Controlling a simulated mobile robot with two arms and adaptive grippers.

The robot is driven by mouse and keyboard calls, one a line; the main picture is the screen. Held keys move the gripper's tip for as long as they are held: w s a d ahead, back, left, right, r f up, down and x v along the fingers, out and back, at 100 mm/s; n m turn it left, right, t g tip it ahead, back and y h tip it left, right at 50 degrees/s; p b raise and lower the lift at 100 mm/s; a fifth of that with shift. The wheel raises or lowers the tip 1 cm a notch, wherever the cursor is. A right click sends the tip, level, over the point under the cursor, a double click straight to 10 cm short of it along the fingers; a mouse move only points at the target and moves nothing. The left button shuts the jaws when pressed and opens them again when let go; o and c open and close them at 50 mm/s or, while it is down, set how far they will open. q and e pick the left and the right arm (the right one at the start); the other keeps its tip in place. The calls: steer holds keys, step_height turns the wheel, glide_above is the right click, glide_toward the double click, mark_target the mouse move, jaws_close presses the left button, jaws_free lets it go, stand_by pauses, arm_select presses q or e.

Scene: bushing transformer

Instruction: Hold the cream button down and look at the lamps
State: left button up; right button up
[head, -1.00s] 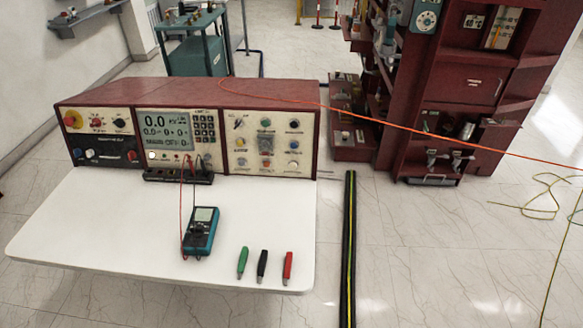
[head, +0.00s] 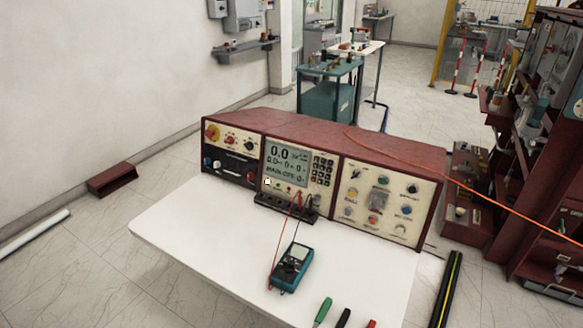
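A dark red console (head: 290,125) stands at the back of a white table. Its right panel (head: 360,172) bears a knob and several round coloured buttons or lamps: green (head: 383,180), yellow (head: 352,193), blue (head: 406,210) and red (head: 372,220). A pale cream round button (head: 399,229) sits at that panel's lower right. I cannot tell which round pieces are lamps or whether any is lit. The middle panel has a grey display (head: 287,162) reading 0.0 on top. Neither of my grippers shows, and nothing touches the panel.
A teal multimeter (head: 291,269) with red and black leads lies on the white table (head: 215,235). Green (head: 323,311), black and red clips lie at the front edge, partly cut off. An orange cable (head: 480,200) runs right to a dark red rack (head: 545,170).

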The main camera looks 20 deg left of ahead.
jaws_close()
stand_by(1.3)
